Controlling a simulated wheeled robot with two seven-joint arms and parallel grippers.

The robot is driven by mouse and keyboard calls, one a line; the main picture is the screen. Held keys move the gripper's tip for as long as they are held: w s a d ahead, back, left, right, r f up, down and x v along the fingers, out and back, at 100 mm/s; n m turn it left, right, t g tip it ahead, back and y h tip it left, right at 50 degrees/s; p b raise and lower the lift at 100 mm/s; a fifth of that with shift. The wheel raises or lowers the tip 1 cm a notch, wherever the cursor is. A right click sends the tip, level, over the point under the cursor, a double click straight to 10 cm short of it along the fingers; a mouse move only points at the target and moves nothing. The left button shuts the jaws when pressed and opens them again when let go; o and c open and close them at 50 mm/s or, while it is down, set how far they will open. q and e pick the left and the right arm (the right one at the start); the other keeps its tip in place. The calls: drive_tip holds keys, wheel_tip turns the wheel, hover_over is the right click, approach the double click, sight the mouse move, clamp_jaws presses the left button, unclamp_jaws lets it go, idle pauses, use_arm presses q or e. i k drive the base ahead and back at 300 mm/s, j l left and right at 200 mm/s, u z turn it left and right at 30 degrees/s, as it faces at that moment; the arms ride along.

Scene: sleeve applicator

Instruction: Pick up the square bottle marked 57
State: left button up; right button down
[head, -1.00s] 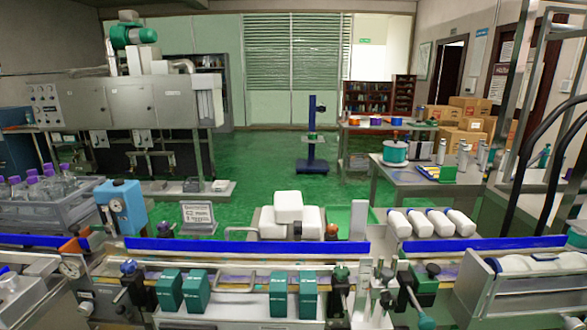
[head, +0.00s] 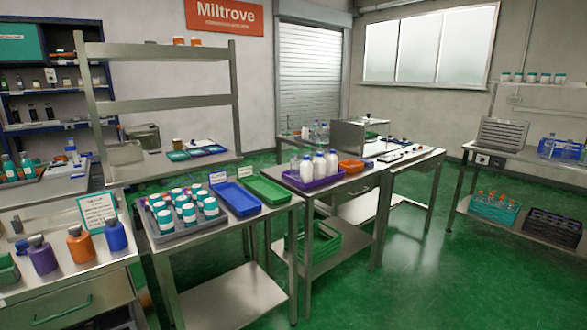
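No number 57 can be read on any bottle, and I cannot tell which one, if any, is the square bottle. A grey tray (head: 203,230) on the near table holds several white jars with teal bands (head: 189,214). Several white bottles (head: 319,166) stand in a purple tray (head: 312,183). A purple bottle (head: 42,257), an orange bottle (head: 80,245) and a blue bottle (head: 116,236) with grey caps stand on the counter at the left. Small teal-labelled bottles (head: 28,165) stand at the far left. Neither of my grippers is in view.
An empty blue tray (head: 236,198) and an empty green tray (head: 266,190) lie on the near table. A green crate (head: 314,242) sits on a lower shelf. A right-hand bench (head: 527,155) has bottle crates on its lower shelf. The green floor (head: 420,270) at centre right is clear.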

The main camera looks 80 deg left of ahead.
sight(319, 170)
drive_tip(key=u, duration=2.55)
drive_tip(key=i+l+u, duration=0.15)
drive_tip(key=i+l, duration=0.15)
drive_tip(key=i, duration=0.15)
drive_tip(key=i+l+u, duration=0.15)
drive_tip(key=i+l, duration=0.15)
drive_tip(key=i, duration=0.15)
drive_tip(key=i+l+u, duration=0.15)
drive_tip(key=i+l, duration=0.25)
drive_tip(key=i+l+u, duration=0.15)
drive_tip(key=i+l, duration=0.3)
drive_tip(key=i+l+u, duration=0.15)
drive_tip(key=i+l, duration=0.25)
drive_tip(key=i+l+u, duration=0.1)
drive_tip(key=i+l, duration=0.25)
drive_tip(key=l, duration=0.25)
drive_tip(key=i+l+u, duration=0.15)
drive_tip(key=i+l, duration=0.2)
drive_tip(key=l, duration=0.2)
